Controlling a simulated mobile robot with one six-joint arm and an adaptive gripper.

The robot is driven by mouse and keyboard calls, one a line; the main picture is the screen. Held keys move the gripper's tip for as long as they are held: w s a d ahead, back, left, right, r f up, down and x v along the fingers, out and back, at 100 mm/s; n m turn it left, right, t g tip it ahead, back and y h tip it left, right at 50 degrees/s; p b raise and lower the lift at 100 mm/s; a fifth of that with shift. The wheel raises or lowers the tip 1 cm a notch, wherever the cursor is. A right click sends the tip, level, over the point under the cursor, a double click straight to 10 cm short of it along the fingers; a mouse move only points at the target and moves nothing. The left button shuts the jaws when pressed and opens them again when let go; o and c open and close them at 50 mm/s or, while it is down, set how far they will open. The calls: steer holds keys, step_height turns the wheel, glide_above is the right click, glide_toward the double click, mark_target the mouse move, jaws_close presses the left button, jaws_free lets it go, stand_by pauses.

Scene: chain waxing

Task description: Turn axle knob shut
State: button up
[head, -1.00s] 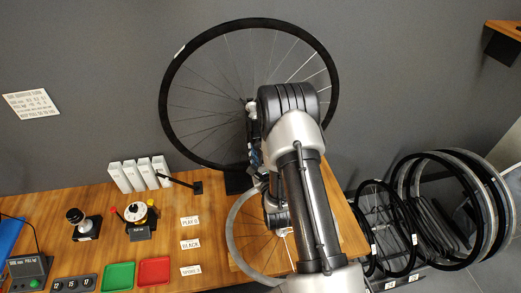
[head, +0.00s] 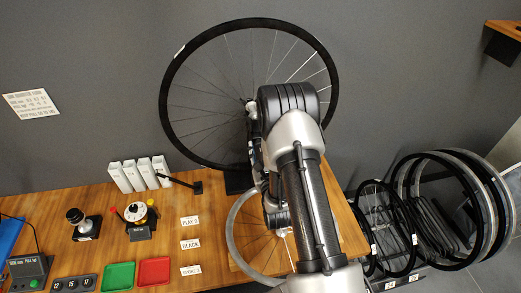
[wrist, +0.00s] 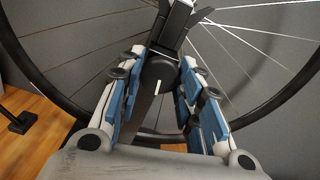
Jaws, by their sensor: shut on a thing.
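The axle knob (wrist: 160,75) is dark and round with a short white mark on its face, seen in the wrist view at the hub of the upright wheel. The mark tilts slightly off vertical. My gripper (wrist: 162,68) is shut on the knob, with its blue-padded fingers on either side of it. The large black-rimmed wheel (head: 168,70) stands upright against the grey wall in the head view. My arm hides the knob and most of the gripper there.
A second, grey-rimmed wheel (head: 231,238) lies on the wooden bench (head: 215,215) below my arm. A thin black arm on a small base (head: 195,187) is left of the stand. Several wheels (head: 408,170) stand in a rack at right.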

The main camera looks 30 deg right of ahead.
steer(key=o, duration=1.1)
steer(key=v, duration=0.7)
steer(key=shift+s+r, duration=0.1)
steer(key=shift+s, duration=0.15)
